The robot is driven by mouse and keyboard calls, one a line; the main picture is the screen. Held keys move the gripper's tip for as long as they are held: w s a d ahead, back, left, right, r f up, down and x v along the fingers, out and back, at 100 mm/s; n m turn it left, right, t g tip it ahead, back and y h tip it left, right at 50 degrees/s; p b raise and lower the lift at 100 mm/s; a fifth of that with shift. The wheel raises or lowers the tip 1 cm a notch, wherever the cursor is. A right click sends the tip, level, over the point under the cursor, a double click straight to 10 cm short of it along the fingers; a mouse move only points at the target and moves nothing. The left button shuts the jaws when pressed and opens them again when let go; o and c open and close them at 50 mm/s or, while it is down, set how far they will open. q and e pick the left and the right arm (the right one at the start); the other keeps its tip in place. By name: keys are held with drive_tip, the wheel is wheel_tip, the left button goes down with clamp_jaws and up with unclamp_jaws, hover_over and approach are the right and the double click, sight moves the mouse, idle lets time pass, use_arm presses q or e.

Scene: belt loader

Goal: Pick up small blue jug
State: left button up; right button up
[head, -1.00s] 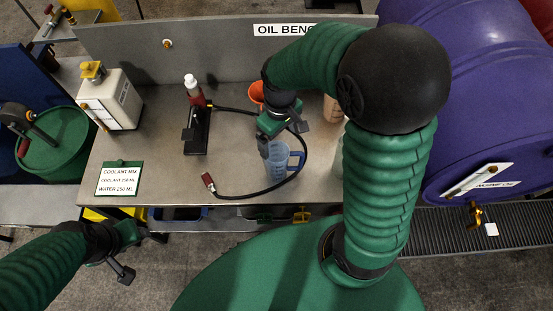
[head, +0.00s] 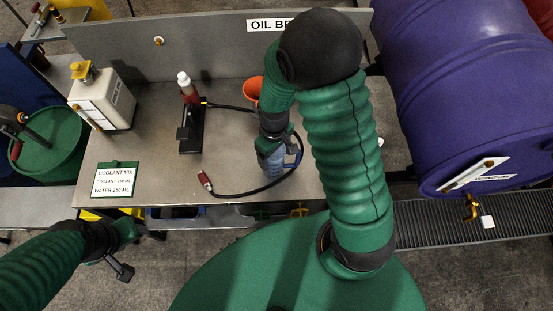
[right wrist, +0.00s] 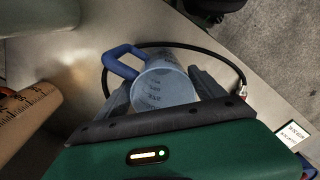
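The small blue jug (head: 271,165) stands on the oil bench, partly hidden under my right gripper (head: 273,145). In the right wrist view the jug (right wrist: 163,88) is translucent blue with markings and a darker blue handle on its left side. The fingers of my right gripper (right wrist: 160,95) are spread on both sides of the jug, which lies between them. They look open, with no clear grip on it. My left gripper (head: 138,253) is open and empty at the lower left, in front of the bench.
A black hose (head: 240,193) with a red end curls around the jug on the bench. A purple drum (head: 440,90) is at right.

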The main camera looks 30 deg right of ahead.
drive_tip(key=shift+c, duration=1.2)
drive_tip(key=shift+s+r, duration=0.1)
drive_tip(key=shift+s, duration=0.05)
drive_tip(key=c, duration=0.5)
drive_tip(key=shift+a, duration=0.15)
drive_tip(key=c, duration=0.7)
drive_tip(key=shift+c, duration=0.2)
